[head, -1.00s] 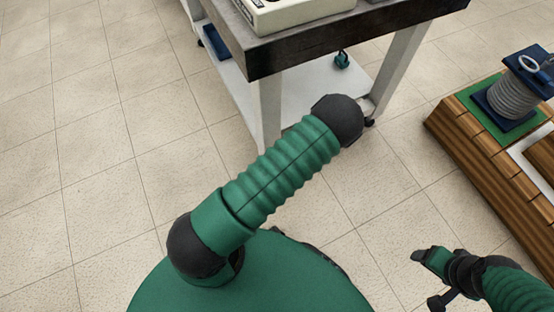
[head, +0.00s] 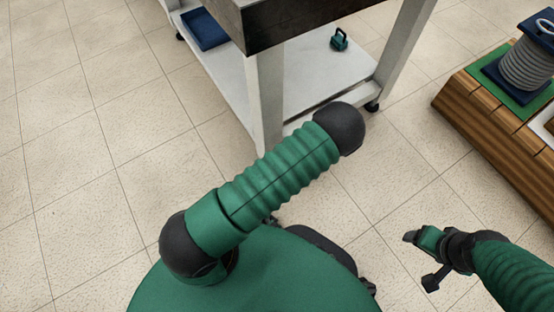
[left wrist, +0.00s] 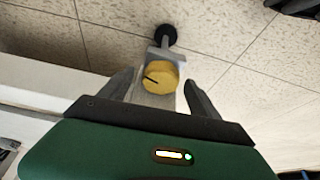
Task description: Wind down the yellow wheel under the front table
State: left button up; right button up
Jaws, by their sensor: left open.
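The yellow wheel (left wrist: 160,77) shows in the left wrist view, near a table leg with a black caster (left wrist: 165,36). It has a dark mark on its face. My left gripper (left wrist: 158,83) is open, with one finger at each side of the wheel in the picture. I cannot tell whether either finger touches it. In the head view the front table (head: 290,22) has a dark top and pale legs; the wheel and left gripper are hidden there. My right gripper (head: 418,260) has its fingers apart and is empty above the floor.
The table's lower shelf (head: 306,82) holds a blue tray (head: 205,30) and a small green object (head: 339,39). A wooden platform (head: 490,110) with a grey coil (head: 527,66) stands at the right. The tiled floor at the left is clear.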

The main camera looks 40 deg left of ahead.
pick_arm(q)
jog(key=shift+a, duration=0.1)
jog(key=shift+c, duration=0.4)
jog(key=shift+c, duration=1.3)
jog(key=c, duration=1)
jog(key=shift+s+a+m, duration=0.1)
jog(key=shift+s+m, duration=0.05)
jog(key=shift+m, duration=0.35)
jog(key=shift+m+h, duration=0.3)
jog(key=o, duration=1.3)
jog(key=shift+o, duration=0.2)
jog(key=shift+r+p, duration=0.1)
jog(key=shift+p, duration=0.2)
